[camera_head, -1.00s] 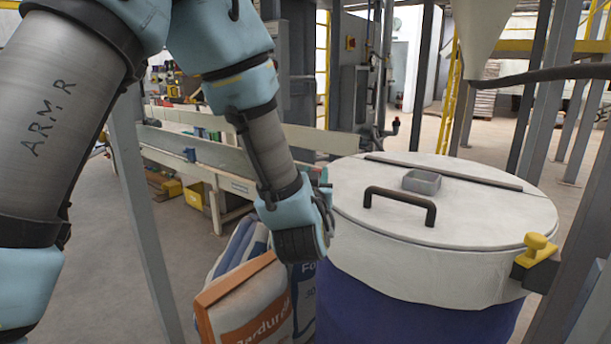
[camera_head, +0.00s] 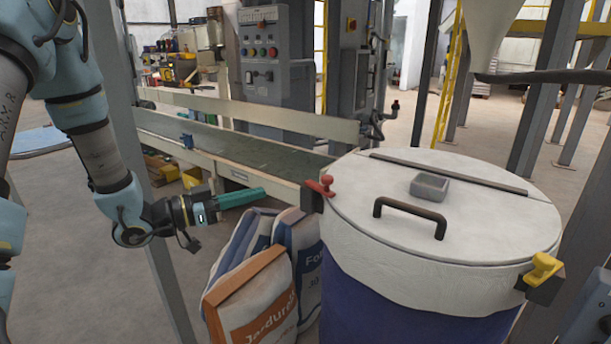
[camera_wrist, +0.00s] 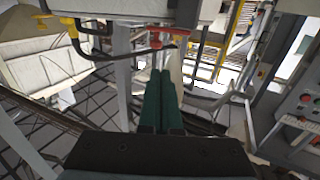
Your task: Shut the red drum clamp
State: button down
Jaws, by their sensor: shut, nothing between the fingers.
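The white-lidded drum (camera_head: 470,225) with a dark blue lower part stands at the right in the head view. The red drum clamp (camera_head: 321,186) sits on a dark bracket at the lid's left rim; whether it is open or shut I cannot tell. A red part (camera_wrist: 156,38), apparently this clamp, shows beyond the fingertips in the wrist view. My gripper (camera_head: 262,192) is left of the clamp, apart from it, pointing right. Its green fingers are shut and empty, also seen in the wrist view (camera_wrist: 160,75).
A yellow clamp (camera_head: 541,268) is at the drum's right rim. The lid carries a black handle (camera_head: 412,214) and a small grey box (camera_head: 430,186). Filled sacks (camera_head: 262,290) stand below and right of my gripper. A conveyor (camera_head: 235,150) and grey control cabinet (camera_head: 275,65) are behind.

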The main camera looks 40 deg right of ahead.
jog(key=p, duration=0.5)
send_near(322, 181)
jog(key=shift+g, duration=0.3)
jog(key=x, duration=0.5)
jog(key=shift+w+d, duration=0.15)
jog(key=shift+w, duration=0.05)
jog(key=shift+x, duration=0.85)
jog(key=shift+f, duration=0.1)
jog(key=shift+w, duration=0.1)
jog(key=shift+b, duration=0.35)
